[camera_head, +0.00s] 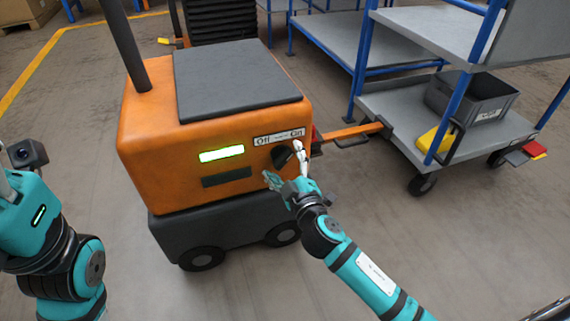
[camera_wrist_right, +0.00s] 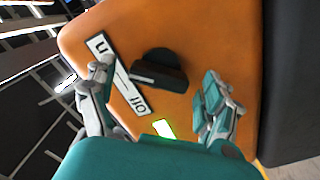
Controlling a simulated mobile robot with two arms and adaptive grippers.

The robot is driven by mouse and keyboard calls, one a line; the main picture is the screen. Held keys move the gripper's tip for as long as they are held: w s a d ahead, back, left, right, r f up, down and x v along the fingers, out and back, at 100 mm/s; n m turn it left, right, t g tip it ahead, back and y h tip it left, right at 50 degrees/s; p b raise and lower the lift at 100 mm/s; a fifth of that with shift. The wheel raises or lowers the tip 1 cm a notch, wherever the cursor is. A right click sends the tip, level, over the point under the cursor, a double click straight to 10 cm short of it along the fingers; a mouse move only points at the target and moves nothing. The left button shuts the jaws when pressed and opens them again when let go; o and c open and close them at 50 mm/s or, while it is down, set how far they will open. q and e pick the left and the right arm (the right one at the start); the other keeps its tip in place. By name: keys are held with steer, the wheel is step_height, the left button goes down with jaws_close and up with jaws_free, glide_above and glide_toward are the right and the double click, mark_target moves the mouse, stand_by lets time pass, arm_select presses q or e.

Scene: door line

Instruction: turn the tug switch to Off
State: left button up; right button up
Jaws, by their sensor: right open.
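The orange tug (camera_head: 140,135) stands in the middle of the head view. Its black rotary switch (camera_head: 281,157) sits on the front face, below a white label (camera_head: 278,137) reading Off on the left and On on the right. In the right wrist view the switch (camera_wrist_right: 165,68) has a raised bar beside the label (camera_wrist_right: 118,75); I cannot tell exactly which word it points to. My right gripper (camera_head: 283,163) is open, with one finger on each side of the switch; in the wrist view (camera_wrist_right: 157,84) gaps show beside the bar. My left gripper is at most a sliver at the left edge.
A lit green display (camera_head: 221,154) is left of the switch, above a dark slot. An orange drawbar (camera_head: 350,134) links the tug to a blue-framed cart (camera_head: 392,120) carrying a grey crate (camera_head: 475,100). The floor in front of the tug is clear.

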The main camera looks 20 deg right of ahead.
steer(key=shift+w, duration=0.2)
steer(key=c, duration=1.2)
